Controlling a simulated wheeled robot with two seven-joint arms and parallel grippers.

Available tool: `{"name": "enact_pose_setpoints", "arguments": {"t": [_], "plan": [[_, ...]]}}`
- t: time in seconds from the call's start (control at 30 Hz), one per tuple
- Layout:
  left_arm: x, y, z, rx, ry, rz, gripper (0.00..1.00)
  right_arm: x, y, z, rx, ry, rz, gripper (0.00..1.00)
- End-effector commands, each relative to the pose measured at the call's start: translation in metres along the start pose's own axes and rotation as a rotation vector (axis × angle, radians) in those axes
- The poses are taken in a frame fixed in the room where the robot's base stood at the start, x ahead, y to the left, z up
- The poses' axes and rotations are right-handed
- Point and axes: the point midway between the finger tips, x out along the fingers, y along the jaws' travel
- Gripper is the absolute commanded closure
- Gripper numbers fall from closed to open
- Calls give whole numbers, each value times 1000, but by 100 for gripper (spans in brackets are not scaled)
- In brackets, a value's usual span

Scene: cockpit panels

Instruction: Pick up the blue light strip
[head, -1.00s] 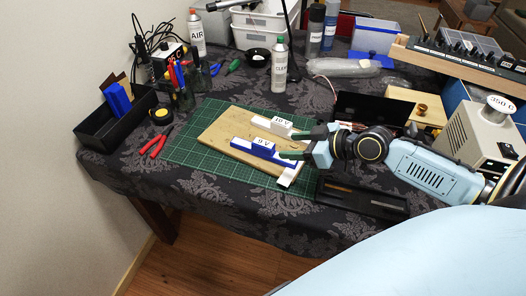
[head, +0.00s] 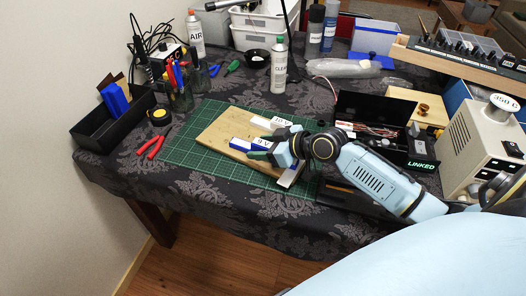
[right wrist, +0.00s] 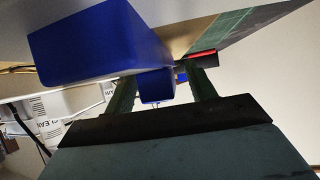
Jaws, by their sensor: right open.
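The blue light strip (head: 239,144), with a white label on top, lies on the wooden board (head: 213,135). My right gripper (head: 256,148) is at the strip's right part and hides much of it. In the right wrist view, blue block parts (right wrist: 100,42) loom large, and a smaller blue part shows between the open fingers (right wrist: 161,80). I cannot tell whether the fingers touch it. A white strip (head: 268,123) with a label lies behind, close to the gripper. A white end piece (head: 288,178) shows at the board's front right. My left gripper is not in view.
The board lies on a green cutting mat (head: 181,150). Red pliers (head: 152,146) and a black tray (head: 92,129) are at left. An open black box (head: 372,121) and a beige power unit (head: 483,134) stand at right.

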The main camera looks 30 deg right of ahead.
Motion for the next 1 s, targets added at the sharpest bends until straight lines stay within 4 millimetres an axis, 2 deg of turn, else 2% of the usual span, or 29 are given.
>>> {"name": "enact_pose_setpoints", "arguments": {"t": [0.13, 0.5, 0.53, 0.9, 1.0], "plan": [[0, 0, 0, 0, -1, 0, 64, 0, 0, 0, 0, 0, 0, 47], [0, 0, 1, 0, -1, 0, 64, -1, 0, 0, -1, 0, 0, 96], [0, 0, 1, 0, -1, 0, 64, -1, 0, 0, -1, 1, 1, 97], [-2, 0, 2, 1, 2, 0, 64, -4, 0, -6, -3, 2, 0, 97], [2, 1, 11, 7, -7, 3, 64, -8, 0, -14, -3, 2, 1, 97]]}}
